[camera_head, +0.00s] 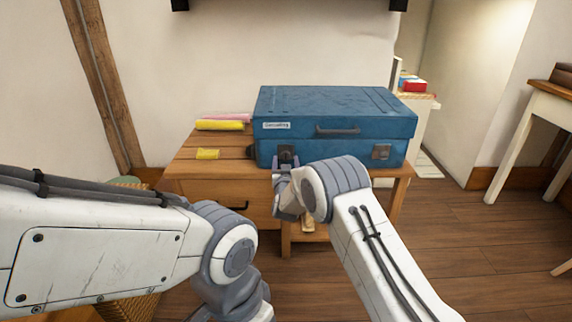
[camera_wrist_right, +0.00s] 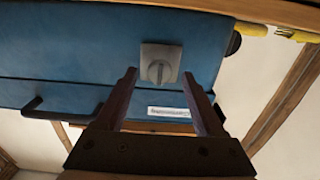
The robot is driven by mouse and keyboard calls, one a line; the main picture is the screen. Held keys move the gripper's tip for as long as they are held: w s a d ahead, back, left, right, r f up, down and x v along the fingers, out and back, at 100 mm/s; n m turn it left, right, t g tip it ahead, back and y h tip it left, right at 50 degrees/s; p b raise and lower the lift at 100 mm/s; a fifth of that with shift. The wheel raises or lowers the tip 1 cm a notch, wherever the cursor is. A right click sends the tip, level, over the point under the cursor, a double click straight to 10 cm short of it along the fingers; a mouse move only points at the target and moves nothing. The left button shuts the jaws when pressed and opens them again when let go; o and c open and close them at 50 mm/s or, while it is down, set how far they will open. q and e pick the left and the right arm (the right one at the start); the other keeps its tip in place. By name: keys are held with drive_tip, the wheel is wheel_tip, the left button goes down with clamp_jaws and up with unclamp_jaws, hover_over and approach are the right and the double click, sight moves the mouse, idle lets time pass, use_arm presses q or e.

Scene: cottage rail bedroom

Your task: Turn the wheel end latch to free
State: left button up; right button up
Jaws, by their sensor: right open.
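A closed blue case (camera_head: 335,109) lies on a wooden table, with a dark handle (camera_head: 338,131) on its front. The wheel end latch (camera_head: 287,152) is on the case's front left, near a dark wheel at that end; my right gripper partly covers it. In the right wrist view, the latch (camera_wrist_right: 160,64) is a grey square plate with a raised knob that looks roughly vertical in the picture. My right gripper (camera_wrist_right: 159,77) is open and empty, its fingertips on either side just short of the latch; contact cannot be told. My left gripper is out of view.
A second latch (camera_head: 381,152) is at the case's front right. Yellow rolls (camera_head: 219,125) and a small yellow item (camera_head: 207,154) lie left of the case on the wooden table (camera_head: 182,168). A wall stands close behind.

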drive_tip(key=shift+w, duration=0.65)
clamp_jaws()
